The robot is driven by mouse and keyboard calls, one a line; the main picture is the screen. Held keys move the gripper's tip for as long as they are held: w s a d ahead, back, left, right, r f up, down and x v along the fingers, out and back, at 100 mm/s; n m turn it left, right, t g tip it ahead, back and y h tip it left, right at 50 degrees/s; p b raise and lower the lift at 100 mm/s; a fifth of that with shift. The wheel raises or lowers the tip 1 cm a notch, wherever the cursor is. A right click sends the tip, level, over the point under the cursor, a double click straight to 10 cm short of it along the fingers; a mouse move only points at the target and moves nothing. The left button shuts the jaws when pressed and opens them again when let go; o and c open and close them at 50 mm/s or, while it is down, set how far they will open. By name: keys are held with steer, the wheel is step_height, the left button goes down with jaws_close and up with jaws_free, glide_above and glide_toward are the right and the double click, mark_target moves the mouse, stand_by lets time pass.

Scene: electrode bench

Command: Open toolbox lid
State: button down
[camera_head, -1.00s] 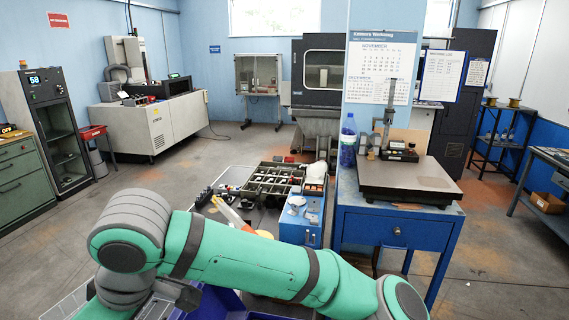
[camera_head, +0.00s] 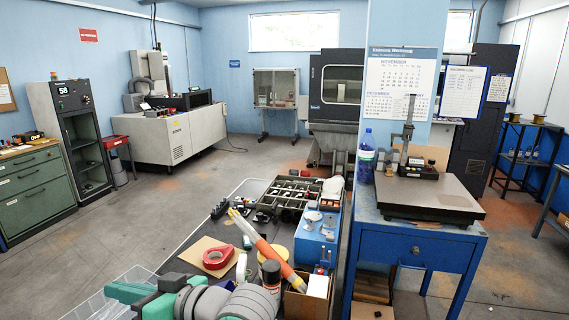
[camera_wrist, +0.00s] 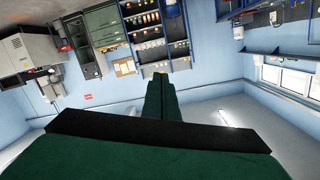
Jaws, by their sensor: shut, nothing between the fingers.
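I cannot make out a toolbox with a lid for certain in either current view.
The bench holds red tape (camera_head: 217,257), an orange-handled tool (camera_head: 275,256), a blue box (camera_head: 318,247) and a clear bin (camera_head: 95,304). A blue table (camera_head: 415,246) stands at right with a gauge stand (camera_head: 405,140) and a bottle (camera_head: 366,160). Floor at left is open.

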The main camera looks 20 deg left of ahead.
steer(key=w+d+f+m+t+y, duration=0.3)
steer(key=w+d+f+m+t, duration=0.35)
steer(key=w+m+t, duration=0.35)
steer(key=w+d+f+m+t+h, duration=0.2)
steer(key=d+f+m+t+h, duration=0.65)
steer(key=d+f, duration=0.6)
steer(key=s+d+f+h, duration=1)
steer(key=s+d+f, duration=0.55)
steer(key=d, duration=0.25)
steer(key=s+d+n+g, duration=0.1)
steer(key=s+d+n, duration=0.2)
steer(key=s, duration=0.7)
steer(key=shift+s+d+r+h, duration=0.15)
steer(key=shift+d+r+h, duration=0.2)
steer(key=shift+d, duration=0.35)
steer(key=c, duration=2.3)
jaws_free()
steer(key=shift+s+d, duration=0.1)
steer(key=shift+s, duration=0.2)
steer(key=o, duration=0.4)
steer(key=shift+s+r, duration=0.1)
steer(key=shift+c, duration=0.2)
